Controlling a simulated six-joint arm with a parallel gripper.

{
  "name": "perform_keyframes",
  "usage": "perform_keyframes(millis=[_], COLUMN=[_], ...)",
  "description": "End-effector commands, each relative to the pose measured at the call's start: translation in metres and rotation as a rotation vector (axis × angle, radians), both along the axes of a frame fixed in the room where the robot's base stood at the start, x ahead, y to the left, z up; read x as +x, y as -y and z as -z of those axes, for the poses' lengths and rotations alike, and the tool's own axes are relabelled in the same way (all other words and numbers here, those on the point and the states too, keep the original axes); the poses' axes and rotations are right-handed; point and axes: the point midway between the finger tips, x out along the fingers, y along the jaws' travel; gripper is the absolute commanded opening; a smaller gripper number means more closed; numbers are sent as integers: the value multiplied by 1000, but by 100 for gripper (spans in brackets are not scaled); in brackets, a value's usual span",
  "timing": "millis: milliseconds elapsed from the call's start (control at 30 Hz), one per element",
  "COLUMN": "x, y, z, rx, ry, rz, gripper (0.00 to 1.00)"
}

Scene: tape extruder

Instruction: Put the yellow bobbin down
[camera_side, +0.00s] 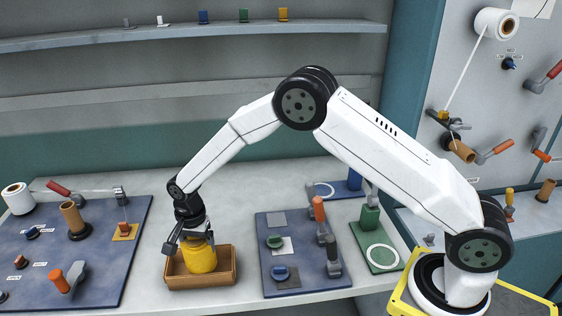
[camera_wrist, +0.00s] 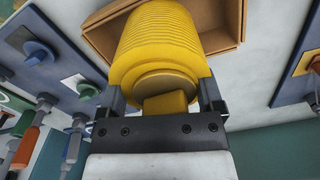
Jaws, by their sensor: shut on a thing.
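The yellow bobbin (camera_side: 200,257) is a ribbed cylinder with a narrower knob at the end nearest my wrist. My gripper (camera_side: 188,238) points down over the brown open box (camera_side: 203,283) and is shut on the bobbin. In the wrist view the bobbin (camera_wrist: 158,45) sits between the two fingers of my gripper (camera_wrist: 162,95). The bobbin is in or just over the box (camera_wrist: 228,45); its lower end is hidden, so I cannot tell whether it touches the floor.
A blue board (camera_side: 135,215) with a white tape roll, a brown cylinder and an orange handle lies left of the box. Another blue board (camera_side: 300,283) with knobs and levers lies to the right. A green plate (camera_side: 362,232) is further right. A shelf runs above.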

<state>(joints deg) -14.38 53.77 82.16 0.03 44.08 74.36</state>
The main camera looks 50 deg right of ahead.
Motion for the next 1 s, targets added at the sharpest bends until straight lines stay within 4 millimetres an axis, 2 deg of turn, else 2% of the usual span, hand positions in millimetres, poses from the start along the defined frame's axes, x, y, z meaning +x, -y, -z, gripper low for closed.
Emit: perform_keyframes(millis=[167, 433, 900, 933, 967, 1000], x=[6, 5, 5, 5, 5, 5], y=[-1, -1, -1, -1, -1, -1], z=[7, 34, 39, 39, 39, 39], rx=[0, 0, 0, 0, 0, 0], ry=[1, 0, 1, 0, 0, 0], rz=[0, 0, 0, 0, 0, 0], gripper=[17, 17, 17, 91, 100, 100])
